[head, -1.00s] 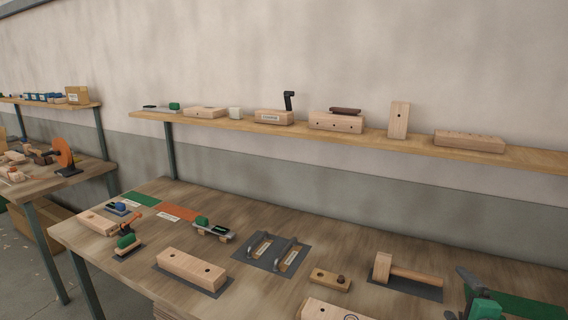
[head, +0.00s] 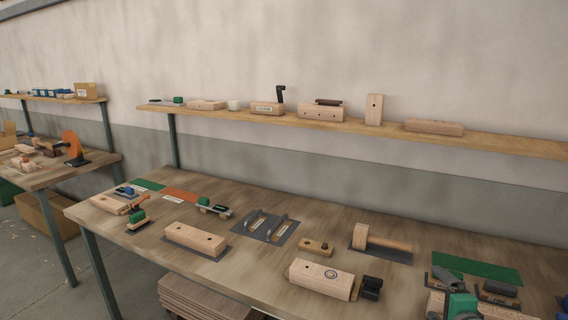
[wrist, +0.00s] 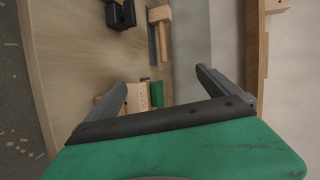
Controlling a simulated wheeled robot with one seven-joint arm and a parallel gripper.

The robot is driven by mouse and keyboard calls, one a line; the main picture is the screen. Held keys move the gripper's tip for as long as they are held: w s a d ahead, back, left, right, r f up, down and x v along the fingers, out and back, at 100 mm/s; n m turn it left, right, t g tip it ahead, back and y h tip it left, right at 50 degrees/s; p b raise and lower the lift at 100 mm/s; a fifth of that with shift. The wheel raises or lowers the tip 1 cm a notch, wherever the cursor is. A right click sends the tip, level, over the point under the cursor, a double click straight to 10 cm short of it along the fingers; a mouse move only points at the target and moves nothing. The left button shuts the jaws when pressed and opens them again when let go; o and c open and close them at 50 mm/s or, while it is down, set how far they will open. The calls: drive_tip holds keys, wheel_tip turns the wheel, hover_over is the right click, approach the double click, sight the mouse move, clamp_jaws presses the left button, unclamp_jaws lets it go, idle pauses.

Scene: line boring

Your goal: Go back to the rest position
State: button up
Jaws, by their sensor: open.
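My gripper (wrist: 162,76) shows in the wrist view with its green body and two dark fingers spread wide. It is open with nothing between the fingers. Beyond the fingers lie pale wooden pieces (wrist: 138,97) and a green mat (wrist: 157,95), apart from the jaws as far as I can tell. In the head view, a green and dark shape at the lower right edge looks like my gripper (head: 460,305), over the right part of the workbench (head: 300,215); its fingertips are hard to make out there.
On the bench are a mallet (head: 385,243), a marked wooden block (head: 320,277) with a black piece (head: 372,287) at its end, a drilled block (head: 194,239) and two metal handles (head: 262,226). A shelf (head: 350,127) with blocks runs along the wall. Floor (head: 75,285) shows at left.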

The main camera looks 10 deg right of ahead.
drive_tip(key=a+f+n+g+y+b, duration=0.1)
drive_tip(key=a+f+n+g+y, duration=0.15)
drive_tip(key=a+n, duration=0.55)
drive_tip(key=a+f+n+g+y, duration=0.2)
drive_tip(key=a+f+n+g, duration=0.15)
drive_tip(key=a, duration=0.85)
drive_tip(key=s+a+n+g+h+b, duration=0.1)
drive_tip(key=s+a+n+g, duration=0.3)
drive_tip(key=s+a+n, duration=0.5)
drive_tip(key=shift+s+a+r+g, duration=0.25)
drive_tip(key=shift+s+a, duration=0.3)
drive_tip(key=shift+s, duration=0.5)
